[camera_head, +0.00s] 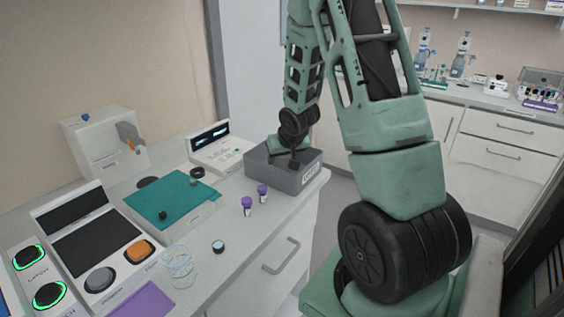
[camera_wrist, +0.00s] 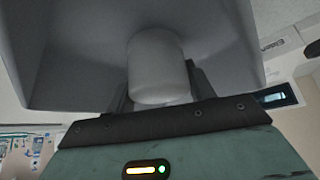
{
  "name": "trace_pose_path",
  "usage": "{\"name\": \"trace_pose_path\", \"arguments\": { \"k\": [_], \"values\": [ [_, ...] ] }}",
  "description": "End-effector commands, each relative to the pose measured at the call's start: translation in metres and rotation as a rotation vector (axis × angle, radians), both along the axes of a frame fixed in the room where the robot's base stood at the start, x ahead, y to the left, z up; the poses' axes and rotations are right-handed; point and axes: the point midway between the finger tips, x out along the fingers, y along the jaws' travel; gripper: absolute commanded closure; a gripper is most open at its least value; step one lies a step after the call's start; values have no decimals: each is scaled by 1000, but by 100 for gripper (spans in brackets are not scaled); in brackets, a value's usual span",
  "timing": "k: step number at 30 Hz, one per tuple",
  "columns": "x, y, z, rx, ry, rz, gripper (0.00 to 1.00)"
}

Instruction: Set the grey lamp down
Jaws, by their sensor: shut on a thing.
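My gripper (camera_head: 294,160) reaches down over the grey open-topped bin (camera_head: 284,180) at the counter's front right edge. In the wrist view my gripper (camera_wrist: 160,80) is shut on a smooth pale grey cylinder, which looks like the grey lamp (camera_wrist: 158,62). One dark finger stands on each side of it. Grey walls like those of the bin surround the lamp in that view. The head view does not show the lamp; the arm and the bin hide it. I cannot tell whether it touches the bin's floor.
A teal mat (camera_head: 171,199), a glass-like coil (camera_head: 177,267) and a small dark-topped round item (camera_head: 218,247) are on the counter. Some bare counter lies in front.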

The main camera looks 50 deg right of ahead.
Motion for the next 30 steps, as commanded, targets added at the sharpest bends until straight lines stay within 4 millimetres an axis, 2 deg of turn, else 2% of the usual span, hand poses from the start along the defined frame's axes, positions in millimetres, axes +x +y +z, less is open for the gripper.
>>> {"name": "trace_pose_path", "arguments": {
  "k": [3,14,15,17,25,30],
  "values": [
    [0,0,-10,-1,0,-1,71],
    [0,0,-14,-1,-1,-1,71],
    [0,0,-13,-1,-1,-1,38],
    [0,0,-13,-1,-1,-1,25],
    [0,0,-12,-1,0,-1,25],
    [-4,1,-1,-2,-3,-1,25]
  ]
}}
